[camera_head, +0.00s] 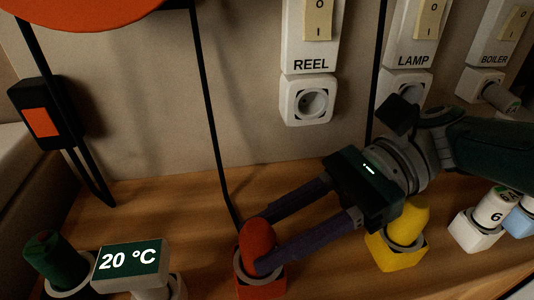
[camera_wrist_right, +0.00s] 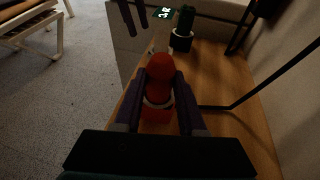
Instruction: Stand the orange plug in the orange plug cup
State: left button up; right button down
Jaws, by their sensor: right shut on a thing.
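The orange plug (camera_head: 257,238) stands upright in the ring of the orange plug cup (camera_head: 262,284) at the bottom middle of the head view. The plug (camera_wrist_right: 160,72) and cup (camera_wrist_right: 157,113) also show in the wrist view. My right gripper (camera_head: 257,240) is shut on the orange plug, one finger on each side. How deep the plug sits is partly hidden by the fingers. Two dark prongs at the top of the wrist view look like my left gripper (camera_wrist_right: 134,16), with a gap between them and nothing seen in it. It is outside the head view.
A 20 °C display (camera_head: 130,259) and a green plug (camera_head: 52,257) stand to the left. A yellow plug in a yellow cup (camera_head: 398,252) stands close under my right gripper. A black cord (camera_head: 207,110) hangs beside the orange plug. The REEL socket (camera_head: 312,103) on the wall is empty.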

jog(key=shift+f, duration=0.3)
jog(key=shift+c, duration=2)
grip_release()
jog(key=b+v, duration=0.4)
jog(key=v, duration=0.5)
jog(key=shift+w+f, duration=0.15)
jog(key=shift+w+d+r, duration=0.1)
jog(key=shift+d+r, duration=0.25)
jog(key=shift+d, duration=0.05)
